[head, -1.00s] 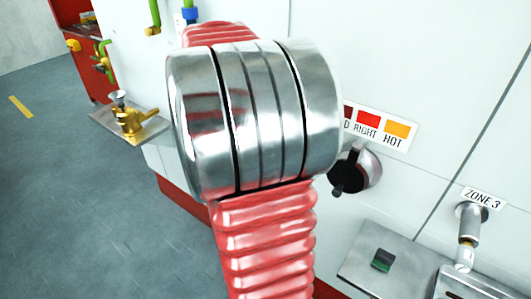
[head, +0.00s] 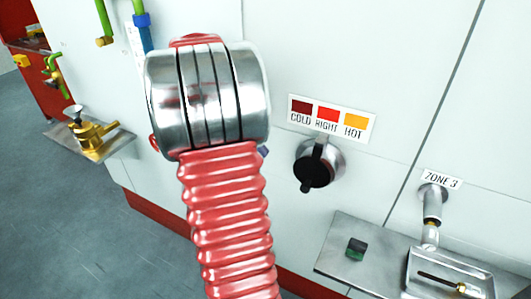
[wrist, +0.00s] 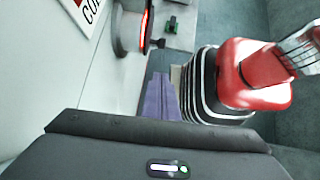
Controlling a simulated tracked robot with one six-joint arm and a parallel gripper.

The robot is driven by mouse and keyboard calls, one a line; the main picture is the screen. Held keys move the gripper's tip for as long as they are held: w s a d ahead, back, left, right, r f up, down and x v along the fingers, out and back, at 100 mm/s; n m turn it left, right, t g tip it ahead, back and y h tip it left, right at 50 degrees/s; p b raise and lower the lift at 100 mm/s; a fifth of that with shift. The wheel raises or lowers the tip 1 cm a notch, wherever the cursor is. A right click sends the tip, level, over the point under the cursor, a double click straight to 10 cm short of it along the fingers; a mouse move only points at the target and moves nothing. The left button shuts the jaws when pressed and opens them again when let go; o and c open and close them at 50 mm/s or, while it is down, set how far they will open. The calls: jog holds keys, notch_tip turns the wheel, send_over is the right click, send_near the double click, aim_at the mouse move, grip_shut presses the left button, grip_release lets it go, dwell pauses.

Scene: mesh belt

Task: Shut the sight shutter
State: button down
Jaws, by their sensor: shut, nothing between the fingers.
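The sight port (head: 318,163) is a steel ring on the white wall under the COLD RIGHT HOT sign. Its shutter (head: 313,172) looks like a dark round flap with a small black knob at its lower edge. In the wrist view the port (wrist: 120,30) is seen edge-on at the top, with a red glow along its rim, so the flap does not seem to cover all of it. My gripper (wrist: 162,98) shows as shut purple fingers, empty and apart from the port. In the head view my arm hides nearly all of the gripper.
The colour sign (head: 331,118) is above the port. A steel shelf (head: 345,270) with a green-black switch (head: 356,248) juts out below right, near the ZONE 3 fitting (head: 432,203). A brass valve (head: 92,135) sits on a ledge at left. The wall around the port is clear.

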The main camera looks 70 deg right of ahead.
aim_at(310, 172)
jog(key=s+r+x, duration=0.1)
jog(key=x, duration=1)
jog(key=shift+s, duration=0.65)
jog(key=shift+s+a+f, duration=0.1)
